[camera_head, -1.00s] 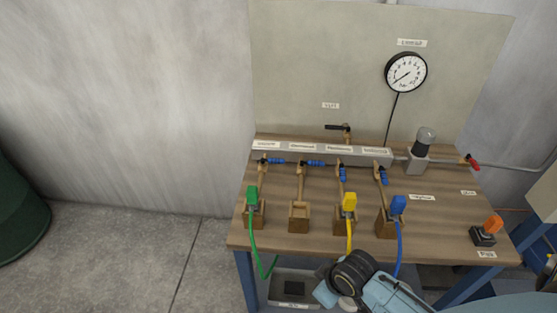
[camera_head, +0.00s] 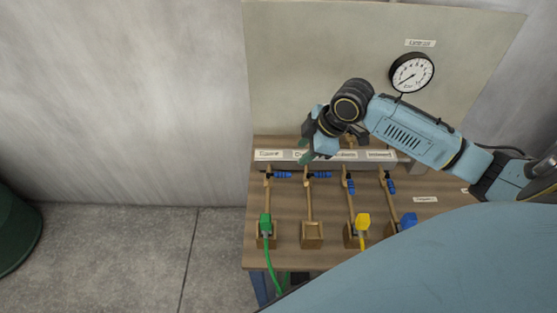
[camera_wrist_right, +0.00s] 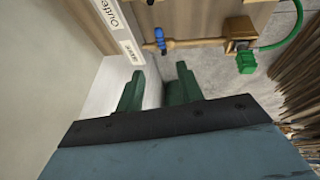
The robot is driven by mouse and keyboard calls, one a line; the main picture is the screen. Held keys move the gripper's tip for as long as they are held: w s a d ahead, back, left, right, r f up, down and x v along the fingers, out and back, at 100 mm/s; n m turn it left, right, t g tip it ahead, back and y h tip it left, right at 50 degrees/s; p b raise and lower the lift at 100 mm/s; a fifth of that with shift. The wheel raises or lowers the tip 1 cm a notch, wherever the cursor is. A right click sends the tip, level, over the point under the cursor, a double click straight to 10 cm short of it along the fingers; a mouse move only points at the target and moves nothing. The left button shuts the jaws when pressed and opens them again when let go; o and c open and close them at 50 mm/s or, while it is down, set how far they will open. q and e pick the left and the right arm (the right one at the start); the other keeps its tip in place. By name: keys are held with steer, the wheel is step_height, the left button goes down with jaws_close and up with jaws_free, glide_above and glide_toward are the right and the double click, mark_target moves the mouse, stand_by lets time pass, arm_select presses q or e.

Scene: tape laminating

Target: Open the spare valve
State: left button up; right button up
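The valves stand in a row along the grey manifold (camera_head: 272,163), with brown pipes and small blue handles. The label text is too blurred to tell surely which is the spare valve. The leftmost valve handle (camera_head: 283,175) and the second valve handle (camera_head: 322,174) lie across their pipes; the other two lie along theirs. My right gripper (camera_head: 308,152) is above the manifold near the second label, partly hiding labels. In the right wrist view its green fingers (camera_wrist_right: 157,88) are apart and empty, beside the leftmost valve handle (camera_wrist_right: 160,41). My left gripper is out of view.
The second block (camera_head: 311,237) is empty. A gauge (camera_head: 411,73) hangs on the back panel. My own body hides the bench's right front.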

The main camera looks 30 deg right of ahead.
mark_target(282, 174)
steer(key=x, duration=1.3)
steer(key=shift+s, duration=0.1)
jaws_close()
